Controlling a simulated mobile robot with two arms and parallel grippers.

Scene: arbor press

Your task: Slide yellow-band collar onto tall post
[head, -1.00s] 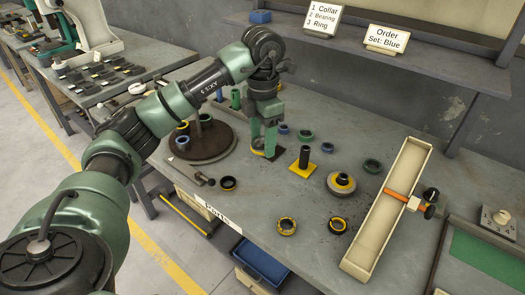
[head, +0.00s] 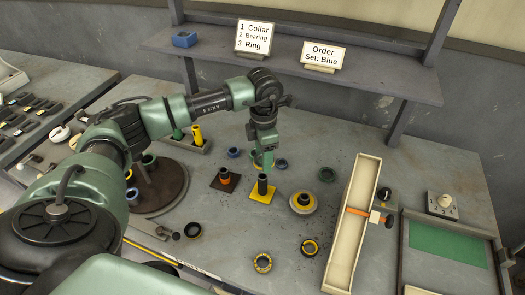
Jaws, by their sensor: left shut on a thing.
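My left gripper (head: 263,166) points down just above or at the top of a black post (head: 263,184) on a yellow square base; I cannot tell whether they touch. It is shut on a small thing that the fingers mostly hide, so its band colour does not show. Left of it, a shorter dark post with an orange part (head: 224,178) stands on a dark square base. My right gripper is out of view.
A long cream tray (head: 345,240) stands further right. A dark turntable (head: 165,195) is at left. Cards stand on the back shelf (head: 370,82). The bench front middle is fairly clear.

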